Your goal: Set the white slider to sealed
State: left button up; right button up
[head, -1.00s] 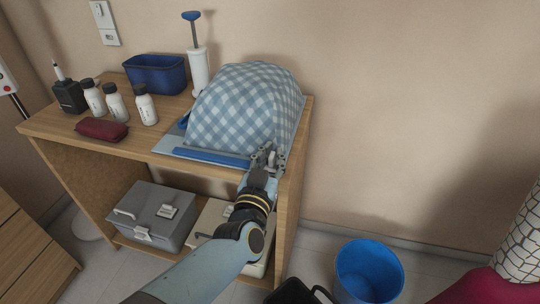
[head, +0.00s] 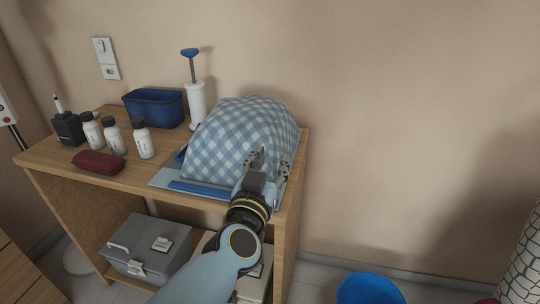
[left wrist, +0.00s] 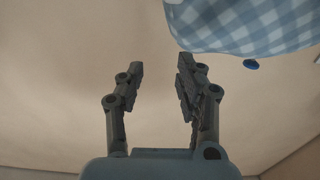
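A blue-and-white checked bundle (head: 240,135) sits in a pale blue bag on the table's right side. A blue strip (head: 203,189) runs along the bag's front edge. I cannot make out the white slider; my left gripper and forearm cover the strip's right end. My left gripper (head: 270,163) is open at the bundle's front right corner, with nothing seen between its fingers. In the left wrist view the open fingers (left wrist: 158,85) are apart, and the checked bundle (left wrist: 245,22) is at the upper right. My right gripper is not in view.
A white pump (head: 196,105) and a blue bin (head: 154,106) stand behind. White bottles (head: 143,141) and a dark red pouch (head: 99,162) are at the left. A grey case (head: 147,248) is on the lower shelf; a blue bucket (head: 369,289) is on the floor.

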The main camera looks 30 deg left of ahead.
pick_arm(q)
jog(key=shift+r, duration=1.15)
